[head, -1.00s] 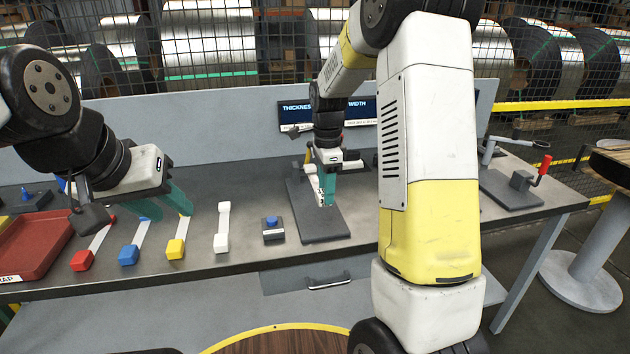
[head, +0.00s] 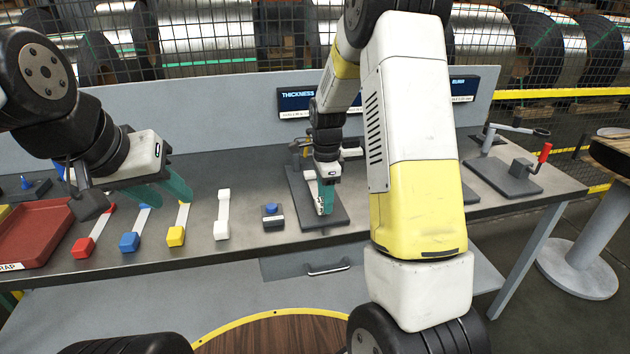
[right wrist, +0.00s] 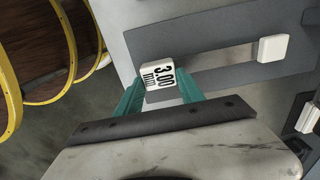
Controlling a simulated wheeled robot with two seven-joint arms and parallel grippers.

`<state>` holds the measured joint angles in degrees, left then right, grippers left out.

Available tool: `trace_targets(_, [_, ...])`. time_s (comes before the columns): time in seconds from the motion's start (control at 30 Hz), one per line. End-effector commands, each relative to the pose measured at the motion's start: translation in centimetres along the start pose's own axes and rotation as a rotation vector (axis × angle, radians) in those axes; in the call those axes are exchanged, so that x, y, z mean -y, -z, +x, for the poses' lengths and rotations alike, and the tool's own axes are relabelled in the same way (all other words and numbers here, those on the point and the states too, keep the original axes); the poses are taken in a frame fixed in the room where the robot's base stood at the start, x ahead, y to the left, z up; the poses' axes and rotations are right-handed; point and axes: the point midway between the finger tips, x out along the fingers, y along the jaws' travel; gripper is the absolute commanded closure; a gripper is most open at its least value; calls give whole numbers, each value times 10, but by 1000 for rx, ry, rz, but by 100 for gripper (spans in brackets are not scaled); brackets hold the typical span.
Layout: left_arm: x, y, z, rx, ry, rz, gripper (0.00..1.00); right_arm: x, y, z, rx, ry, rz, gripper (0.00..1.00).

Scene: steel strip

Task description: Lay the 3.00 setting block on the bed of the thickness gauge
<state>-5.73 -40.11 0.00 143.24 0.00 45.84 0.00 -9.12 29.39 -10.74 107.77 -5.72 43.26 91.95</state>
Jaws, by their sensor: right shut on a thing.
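The white setting block (right wrist: 158,74), marked 3.00 mm, is between the green fingers of my right gripper (right wrist: 160,92), which is shut on its labelled end. A pale bar seems to run from it to a white end piece (right wrist: 273,48). In the head view my right gripper (head: 326,198) is over the dark grey bed plate of the thickness gauge (head: 335,217). I cannot tell whether the block touches the bed. My arm partly hides the gauge. My left gripper (head: 165,190) is open and empty, above the table at left.
Blocks with red (head: 83,247), blue (head: 129,242), yellow (head: 176,236) and white (head: 222,229) ends lie in a row. A blue-topped button box (head: 272,216) stands left of the gauge. A red tray (head: 35,235) is at far left; a crank fixture (head: 505,175) is at right.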

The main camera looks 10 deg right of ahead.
Motion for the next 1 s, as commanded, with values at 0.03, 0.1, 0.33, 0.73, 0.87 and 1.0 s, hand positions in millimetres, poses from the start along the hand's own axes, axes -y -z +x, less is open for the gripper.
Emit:
trace_targets(0.03, [0,0,0,0,0,0,64,0,0,3,0,1,0,99])
trace_targets(0.1, [0,0,0,0,0,0,64,0,0,5,0,1,-1,99])
trace_targets(0.33, [0,0,0,0,0,0,64,0,0,8,0,1,-1,99])
trace_targets(0.73, [0,0,0,0,0,0,64,0,0,10,0,0,0,99])
trace_targets(0.87, [0,0,0,0,0,0,64,0,0,12,0,0,0,99])
trace_targets(1.0, [0,0,0,0,0,0,64,0,0,14,0,1,0,45])
